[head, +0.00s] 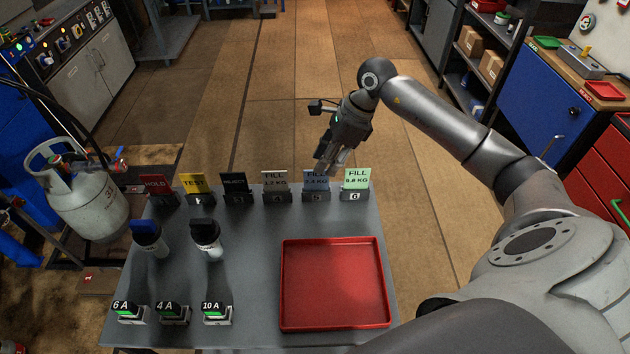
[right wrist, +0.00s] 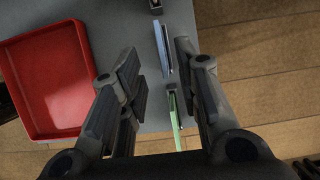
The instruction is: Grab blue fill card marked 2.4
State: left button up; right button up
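The blue fill card (head: 316,182) stands upright in the holder numbered 5, in the row along the table's far edge. Its lettering is small and partly covered, so I cannot read the figure surely. In the right wrist view the blue card (right wrist: 162,45) shows edge-on, close to the right-hand finger. My right gripper (head: 326,168) is at the card's top, fingers pointing down. In the wrist view the right gripper (right wrist: 157,62) has its fingers apart, with the card's line between them and no grip visible. My left gripper is not in view.
The green fill card (head: 356,179) stands right of the blue one, the white fill card (head: 274,181) left of it. Black, yellow and red cards stand farther left. A red tray (head: 335,285) is empty. Two bottles and several labelled blocks occupy the table's left half.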

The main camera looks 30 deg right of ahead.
aim_at(316, 185)
jog(key=shift+x, duration=1)
jog(key=p+x, duration=0.2)
jog(key=x, duration=0.2)
jog(key=shift+w+f+p, duration=0.15)
jog(key=shift+f+p, duration=0.2)
jog(key=shift+p, duration=0.05)
jog(key=shift+w+f, duration=0.1)
jog(key=shift+f, duration=0.25)
jog(key=shift+c, duration=0.4)
grip_shut()
